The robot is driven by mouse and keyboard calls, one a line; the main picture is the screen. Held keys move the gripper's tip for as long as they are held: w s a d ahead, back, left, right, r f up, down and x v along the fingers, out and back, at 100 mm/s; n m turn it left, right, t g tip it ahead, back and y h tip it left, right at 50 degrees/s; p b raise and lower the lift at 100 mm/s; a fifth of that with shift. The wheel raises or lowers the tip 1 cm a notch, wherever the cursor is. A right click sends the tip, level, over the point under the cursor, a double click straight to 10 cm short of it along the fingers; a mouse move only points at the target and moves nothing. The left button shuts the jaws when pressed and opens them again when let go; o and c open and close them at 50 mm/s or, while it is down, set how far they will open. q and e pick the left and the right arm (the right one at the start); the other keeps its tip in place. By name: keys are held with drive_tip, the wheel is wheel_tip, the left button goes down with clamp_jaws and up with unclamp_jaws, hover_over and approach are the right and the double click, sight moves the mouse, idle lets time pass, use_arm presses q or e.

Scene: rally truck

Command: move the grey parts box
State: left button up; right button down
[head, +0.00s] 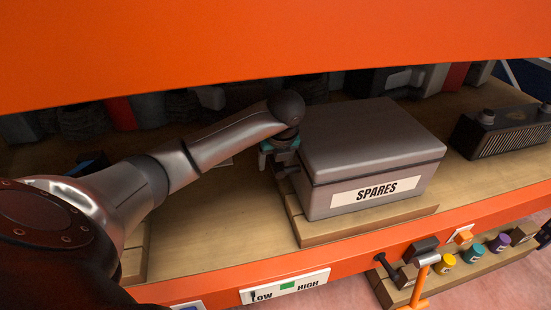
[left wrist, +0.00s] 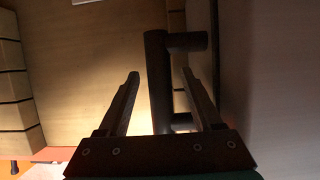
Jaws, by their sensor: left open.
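The grey parts box (head: 372,145), lidded and labelled SPARES, sits on a low wooden board (head: 372,228) on the truck's wooden deck. A dark bar handle (left wrist: 157,85) stands out from the box's side wall (left wrist: 240,80) in the left wrist view. My left gripper (head: 280,160) is at the left side of the box in the head view. It is open, with one finger on each side of the handle and gaps showing between. The wrist hides part of the handle in the head view. My right gripper is not in view.
An orange panel (head: 260,45) hangs across the top, above my arm. A dark finned unit (head: 505,130) stands right of the box. An orange edge rail (head: 350,250) with a LOW/HIGH plate (head: 285,287) runs in front. Coloured pots (head: 475,253) sit on a lower ledge.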

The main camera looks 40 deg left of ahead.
use_arm(q)
clamp_jaws()
idle(0.5)
idle(0.9)
